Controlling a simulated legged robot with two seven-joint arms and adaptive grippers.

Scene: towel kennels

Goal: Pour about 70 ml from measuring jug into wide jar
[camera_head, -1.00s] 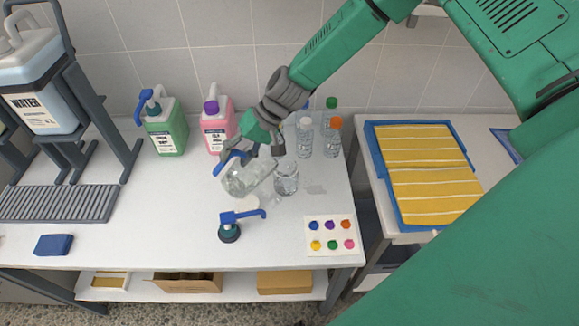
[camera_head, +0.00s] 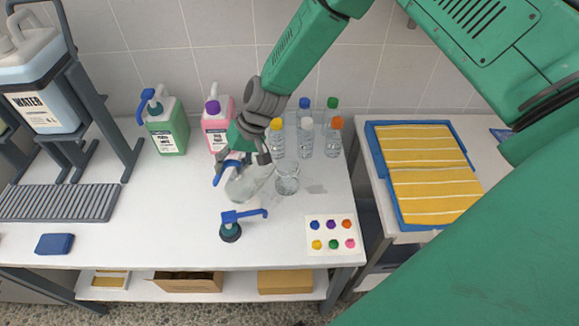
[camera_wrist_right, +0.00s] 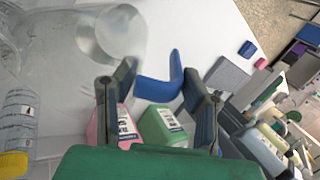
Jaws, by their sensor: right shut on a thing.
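The clear measuring jug (camera_head: 241,189) is in my right gripper (camera_head: 244,163), which is shut on its blue handle (camera_head: 226,172). The jug looks tilted, its round end lower left and its other end toward the jar. The clear wide jar (camera_head: 287,181) stands upright on the bench just right of the jug. Liquid levels are too small and blurred to read. In the right wrist view the blue handle (camera_wrist_right: 165,86) shows between the two fingers, with clear round walls beyond. My left gripper is not in view.
Capped bottles (camera_head: 305,138) stand close behind the jar. Green (camera_head: 167,136) and pink (camera_head: 216,135) jugs stand at the back. A blue pump top (camera_head: 230,231) is in front, a color card (camera_head: 331,234) at front right. The bench's left middle is clear.

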